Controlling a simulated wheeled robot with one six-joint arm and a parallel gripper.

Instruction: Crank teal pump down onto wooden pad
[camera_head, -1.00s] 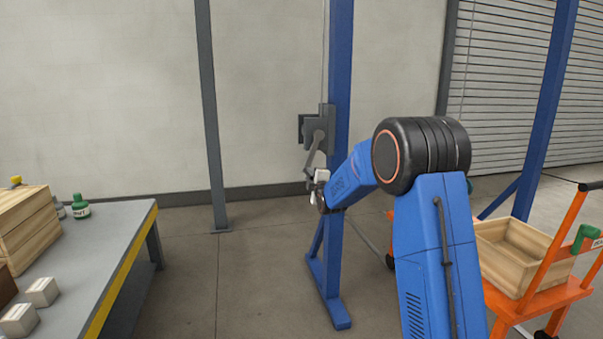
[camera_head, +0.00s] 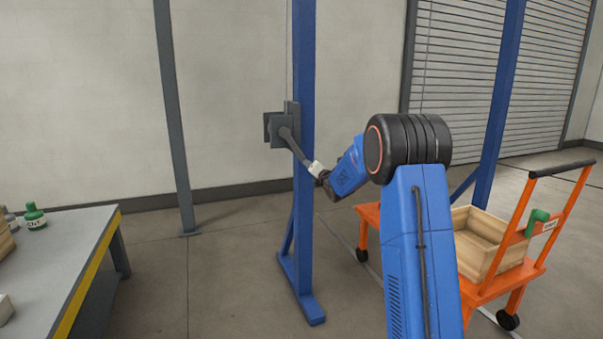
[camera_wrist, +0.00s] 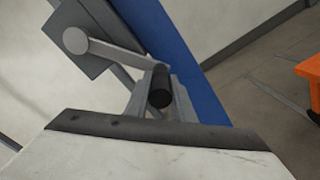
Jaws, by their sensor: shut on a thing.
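A dark grey winch box (camera_head: 284,124) is mounted on a blue post. Its crank arm (camera_head: 296,146) slants down and to the right from the hub. In the wrist view, the crank arm (camera_wrist: 118,52) runs from a round hub to a black handle (camera_wrist: 160,86). My gripper (camera_head: 318,172) is at the lower end of the crank. In the wrist view, my gripper (camera_wrist: 161,98) has its grey fingers on both sides of the handle and is shut on it. A thin cable (camera_head: 286,60) rises above the winch. The teal pump and the wooden pad are not in view.
An orange cart (camera_head: 515,275) with a wooden crate (camera_head: 478,244) stands at right. The blue post (camera_head: 304,225) has a splayed foot; open floor lies left of it.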

